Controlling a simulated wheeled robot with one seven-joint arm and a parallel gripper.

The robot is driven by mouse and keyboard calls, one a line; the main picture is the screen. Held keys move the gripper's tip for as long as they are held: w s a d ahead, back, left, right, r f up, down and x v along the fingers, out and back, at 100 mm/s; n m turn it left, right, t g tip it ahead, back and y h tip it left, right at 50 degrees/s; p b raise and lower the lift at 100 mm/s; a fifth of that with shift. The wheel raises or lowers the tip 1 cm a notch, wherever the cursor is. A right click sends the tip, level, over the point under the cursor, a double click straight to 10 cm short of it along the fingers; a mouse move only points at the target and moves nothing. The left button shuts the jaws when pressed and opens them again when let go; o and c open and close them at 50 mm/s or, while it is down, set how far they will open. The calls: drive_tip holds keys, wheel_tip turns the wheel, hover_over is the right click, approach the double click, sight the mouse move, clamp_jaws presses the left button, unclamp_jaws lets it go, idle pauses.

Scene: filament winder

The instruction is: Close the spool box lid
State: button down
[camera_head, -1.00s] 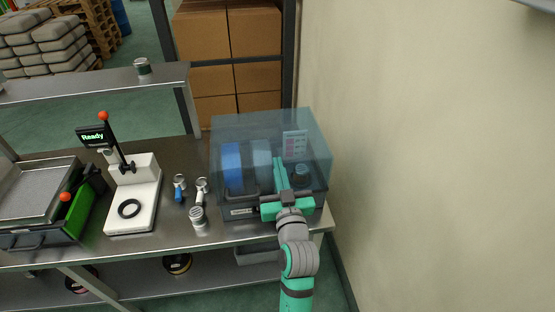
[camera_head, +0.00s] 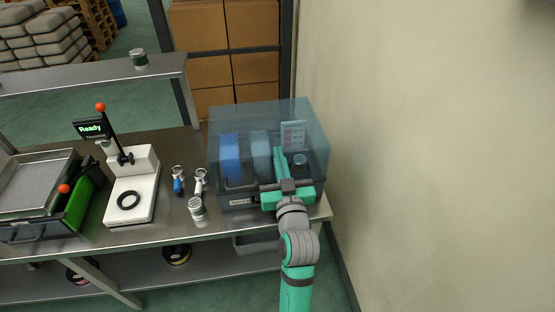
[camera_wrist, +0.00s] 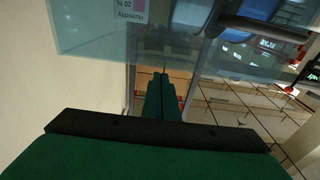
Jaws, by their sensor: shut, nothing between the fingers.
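The spool box (camera_head: 240,202) stands at the right end of the workbench, with a dark base and a see-through bluish lid (camera_head: 318,125). A blue spool (camera_head: 230,160) and a paler spool (camera_head: 260,152) show through the lid. I cannot tell whether the lid sits fully down on the base. My gripper (camera_head: 279,152) is at the front right of the box, its green fingers together, empty and pointing towards the back. In the wrist view the fingertips (camera_wrist: 164,76) are close to the clear lid panel (camera_wrist: 90,30) with its humidity label. Whether they touch it is unclear.
A bare wall (camera_head: 430,150) stands close on the right. Free bench top is limited around the box.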

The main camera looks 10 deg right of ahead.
drive_tip(key=s, duration=0.9)
drive_tip(key=shift+s+a, duration=0.2)
drive_tip(key=shift+s, duration=0.15)
drive_tip(key=s+a+f+m+g+h, duration=0.1)
drive_tip(key=s+a+f+m, duration=0.15)
drive_tip(key=s+f, duration=0.5)
drive_tip(key=s+a+f+m+g+h, duration=0.1)
drive_tip(key=s+a+f, duration=0.2)
drive_tip(key=s+f, duration=0.4)
drive_tip(key=s+a+f+n, duration=0.1)
drive_tip(key=s+f, duration=0.1)
drive_tip(key=s, duration=0.7)
drive_tip(key=s+a+f+n+g+y, duration=0.1)
drive_tip(key=s+a+f+n, duration=0.1)
drive_tip(key=s, duration=0.8)
drive_tip(key=shift+a+f+g+y, duration=0.2)
drive_tip(key=shift+f+g+y, duration=0.1)
drive_tip(key=shift+f, duration=0.25)
drive_tip(key=shift+w, duration=0.1)
